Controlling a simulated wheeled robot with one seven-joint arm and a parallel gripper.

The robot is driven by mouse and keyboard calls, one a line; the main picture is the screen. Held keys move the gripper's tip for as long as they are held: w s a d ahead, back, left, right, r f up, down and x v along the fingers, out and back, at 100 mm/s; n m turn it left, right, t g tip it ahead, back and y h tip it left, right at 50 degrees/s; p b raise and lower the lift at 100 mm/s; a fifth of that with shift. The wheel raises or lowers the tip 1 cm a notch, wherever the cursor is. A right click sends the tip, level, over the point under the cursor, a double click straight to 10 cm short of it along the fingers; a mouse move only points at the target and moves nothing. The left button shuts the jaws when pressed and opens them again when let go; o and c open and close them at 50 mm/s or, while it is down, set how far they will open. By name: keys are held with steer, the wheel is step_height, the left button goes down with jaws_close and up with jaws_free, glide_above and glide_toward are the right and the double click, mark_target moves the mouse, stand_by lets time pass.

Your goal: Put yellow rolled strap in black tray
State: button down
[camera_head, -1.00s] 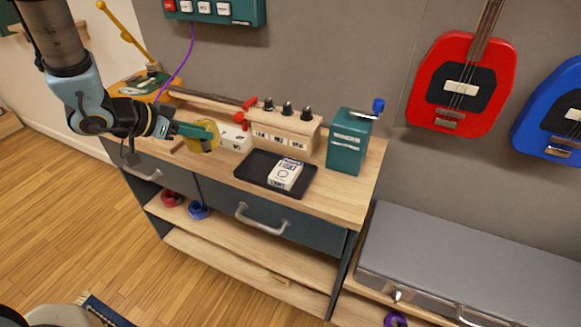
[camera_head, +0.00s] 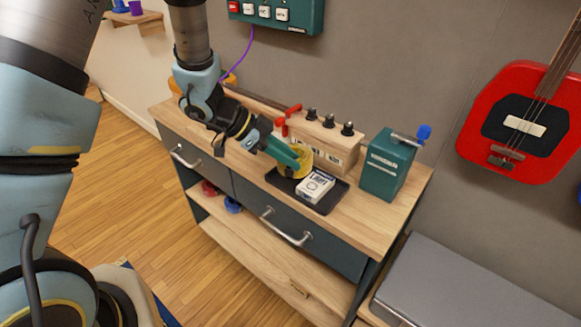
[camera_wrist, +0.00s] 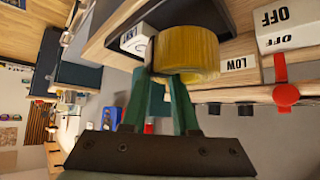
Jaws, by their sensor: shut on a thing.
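The yellow rolled strap (camera_wrist: 187,50) is between the green fingers of my gripper (camera_wrist: 168,92) in the wrist view. My gripper (camera_head: 291,160) is shut on the strap (camera_head: 301,158) in the head view too. The black tray (camera_head: 331,202) lies on the wooden bench top. The strap is at the tray's left end, over or close to its edge; I cannot tell whether it touches the tray. A white box with dark print (camera_head: 316,186) lies in the tray's middle. The tray's left end is partly hidden by my gripper and the strap.
A wooden box with black knobs (camera_head: 325,143) stands behind the tray, with a red lever (camera_head: 288,118) at its left. A teal box with a blue-knobbed crank (camera_head: 387,165) stands to the right. Bare bench top lies in front of the teal box.

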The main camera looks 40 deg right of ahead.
mark_target(286, 168)
steer(key=shift+s+a+f, duration=0.1)
steer(key=shift+a+f, duration=0.1)
steer(key=shift+f, duration=1.6)
steer(key=c, duration=1)
jaws_free()
steer(key=shift+d+f, duration=0.1)
steer(key=o, duration=0.3)
steer(key=shift+o, duration=0.2)
steer(key=shift+r, duration=0.2)
